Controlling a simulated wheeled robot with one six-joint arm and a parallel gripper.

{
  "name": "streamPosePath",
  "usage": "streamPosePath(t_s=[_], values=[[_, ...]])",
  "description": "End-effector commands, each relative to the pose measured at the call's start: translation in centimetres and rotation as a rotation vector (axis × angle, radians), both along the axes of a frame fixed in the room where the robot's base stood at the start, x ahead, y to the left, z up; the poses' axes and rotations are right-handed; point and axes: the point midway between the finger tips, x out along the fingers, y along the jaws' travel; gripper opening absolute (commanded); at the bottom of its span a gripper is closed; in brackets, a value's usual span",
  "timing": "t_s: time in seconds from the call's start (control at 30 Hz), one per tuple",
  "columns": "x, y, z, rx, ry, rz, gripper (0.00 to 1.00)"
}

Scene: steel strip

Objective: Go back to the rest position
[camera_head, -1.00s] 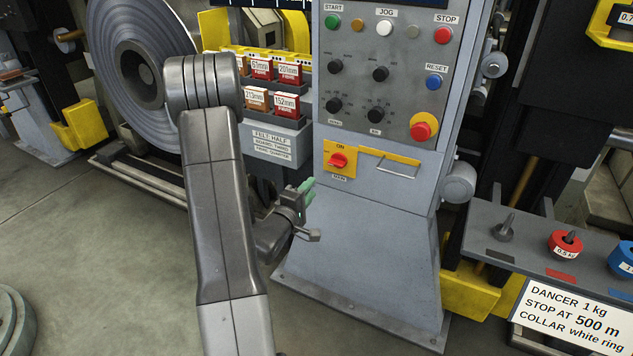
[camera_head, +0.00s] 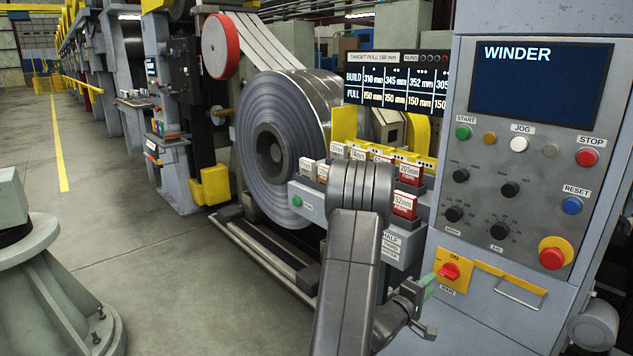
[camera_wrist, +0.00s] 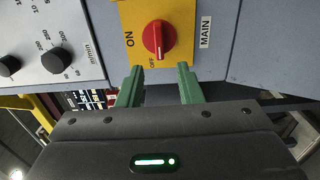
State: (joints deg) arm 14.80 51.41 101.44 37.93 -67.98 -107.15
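My gripper (camera_head: 424,290) is low in front of the winder console, just left of and below the red main switch (camera_head: 449,271) on its yellow plate. In the wrist view, the two green fingers of my gripper (camera_wrist: 159,86) stand apart with nothing between them, so it is open and empty. The red knob (camera_wrist: 158,40) shows just beyond the fingertips, with a gap that I cannot judge exactly. My grey arm rises in the lower middle of the head view and hides part of the card rack (camera_head: 309,199).
The winder console (camera_head: 470,215) stands close at the right, with buttons, knobs and a bar handle (camera_head: 515,292). A large steel coil (camera_head: 262,160) is behind my arm. A green-grey pedestal (camera_head: 50,285) is at the lower left. Open floor (camera_head: 180,290) lies between.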

Motion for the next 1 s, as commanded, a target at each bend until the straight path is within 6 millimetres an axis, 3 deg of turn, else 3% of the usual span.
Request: streamPosePath(t_s=[0.2,0.4,1.0], values=[[2.5,-3.1,0.0,-0.001,-0.001,-0.001,0.33],[3.9,-4.6,0.0,0.0,-0.001,-0.001,0.33],[3.6,-4.1,0.0,0.0,0.001,0.001,0.33]])
